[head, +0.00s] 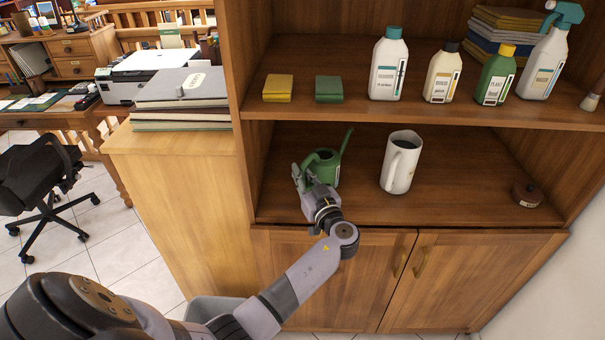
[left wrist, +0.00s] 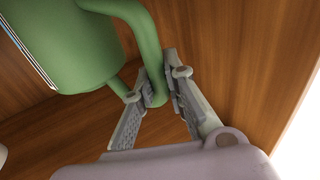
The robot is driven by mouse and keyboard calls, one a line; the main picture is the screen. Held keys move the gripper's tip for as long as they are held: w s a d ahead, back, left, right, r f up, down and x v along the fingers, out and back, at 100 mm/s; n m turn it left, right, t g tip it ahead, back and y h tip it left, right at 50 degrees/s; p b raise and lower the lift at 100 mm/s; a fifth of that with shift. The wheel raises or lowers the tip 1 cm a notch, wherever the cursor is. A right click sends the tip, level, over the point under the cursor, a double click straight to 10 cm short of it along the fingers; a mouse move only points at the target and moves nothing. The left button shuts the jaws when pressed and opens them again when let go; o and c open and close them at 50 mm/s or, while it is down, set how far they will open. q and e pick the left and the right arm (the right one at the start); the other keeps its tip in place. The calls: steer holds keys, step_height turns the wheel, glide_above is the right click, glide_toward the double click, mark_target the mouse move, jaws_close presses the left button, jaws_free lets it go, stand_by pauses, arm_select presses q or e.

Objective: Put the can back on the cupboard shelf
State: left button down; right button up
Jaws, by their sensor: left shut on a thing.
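The green watering can (head: 325,160) is at the left of the cupboard's lower shelf (head: 450,195), its spout pointing up and right. My left gripper (head: 303,178) is at its left side, shut on its curved green handle. In the left wrist view the lower part of the handle lies between the two fingers of the gripper (left wrist: 158,88), and the body of the can (left wrist: 65,45) fills the upper left. I cannot tell whether the can's base touches the shelf. My right gripper is not in view.
A white jug (head: 400,165) stands right of the can on the lower shelf. A small brown pot (head: 527,194) is farther right. The upper shelf (head: 340,108) holds sponges, bottles and books. The cupboard's left side wall (head: 238,60) is close to my gripper.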

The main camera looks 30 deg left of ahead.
arm_select(q)
steer(key=c, duration=1.6)
jaws_free()
steer(key=shift+c, duration=0.2)
